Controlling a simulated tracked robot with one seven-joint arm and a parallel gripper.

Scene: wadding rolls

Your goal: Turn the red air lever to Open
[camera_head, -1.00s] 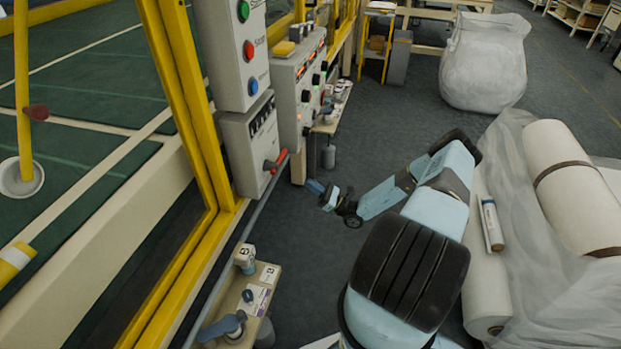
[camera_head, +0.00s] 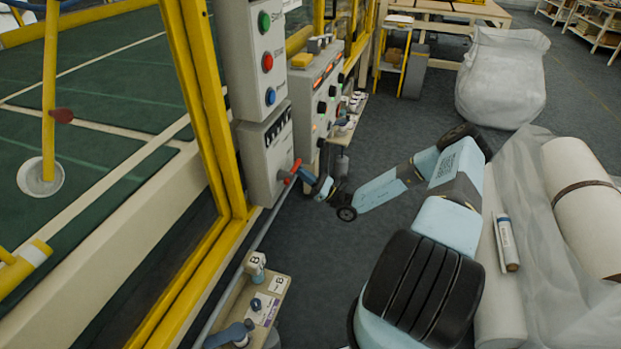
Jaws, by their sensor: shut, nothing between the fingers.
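The red air lever (camera_head: 294,168) sticks out from the lower front of a grey box (camera_head: 258,168) on the yellow frame. Its red handle points up and to the right from a dark pivot. My gripper (camera_head: 304,175) is shut and empty, with its blue-grey fingers right beside the handle, on its right side. Whether the fingers touch the lever is too small to tell. The Open marking on the box cannot be read from here.
A control box with green, red and blue buttons (camera_head: 267,62) sits above the lever box. Another grey panel with knobs (camera_head: 318,95) stands just behind. A low wooden bench (camera_head: 240,305) with small items is in front.

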